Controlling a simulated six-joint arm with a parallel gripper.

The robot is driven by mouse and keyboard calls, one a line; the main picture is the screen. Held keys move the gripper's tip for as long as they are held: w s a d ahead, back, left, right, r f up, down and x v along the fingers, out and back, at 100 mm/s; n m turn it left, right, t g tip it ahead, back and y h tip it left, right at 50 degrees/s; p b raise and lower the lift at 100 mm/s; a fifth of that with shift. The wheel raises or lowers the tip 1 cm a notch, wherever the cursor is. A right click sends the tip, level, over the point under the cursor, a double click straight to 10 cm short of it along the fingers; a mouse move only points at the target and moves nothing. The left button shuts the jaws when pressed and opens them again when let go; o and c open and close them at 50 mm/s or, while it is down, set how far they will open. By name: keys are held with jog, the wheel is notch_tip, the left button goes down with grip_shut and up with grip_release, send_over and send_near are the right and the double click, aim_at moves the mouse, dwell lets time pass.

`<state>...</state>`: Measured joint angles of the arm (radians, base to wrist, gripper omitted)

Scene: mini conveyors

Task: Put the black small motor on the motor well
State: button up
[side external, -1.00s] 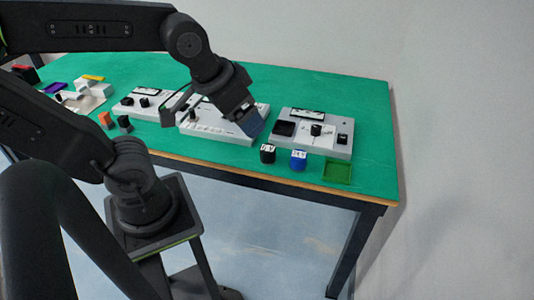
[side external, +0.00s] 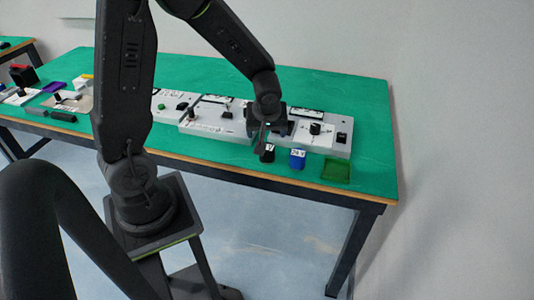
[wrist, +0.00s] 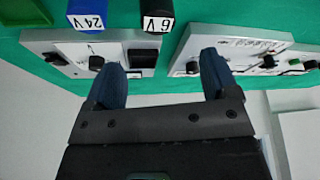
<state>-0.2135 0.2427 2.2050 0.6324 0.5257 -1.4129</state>
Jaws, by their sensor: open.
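The black small motor (side external: 267,154), a short black cylinder with a white label, stands upright on the green mat in front of the grey unit. In the wrist view the black motor (wrist: 157,15) shows a "6V" label at the top edge. My gripper (side external: 264,138) is open and empty, just above and behind the motor in the side view. In the wrist view its two dark blue fingers (wrist: 162,75) are spread apart, with the motor beyond them. A dark square recess (wrist: 142,59) in the grey unit, probably the motor well, shows between the fingers; my gripper partly hides it in the side view.
A blue "24V" motor (side external: 297,159) stands right of the black one, and a green tray (side external: 336,171) lies further right. The grey unit (side external: 340,149) has a dial and switch. White units (side external: 214,126) with knobs stand to the left. The front mat edge is clear.

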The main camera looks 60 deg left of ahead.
aim_at(267, 153)
jog(key=x, duration=1)
jog(key=shift+w+f, duration=0.15)
jog(key=shift+f, duration=0.2)
jog(key=c, duration=1.1)
jog(key=shift+c, duration=0.6)
jog(key=shift+r, duration=0.15)
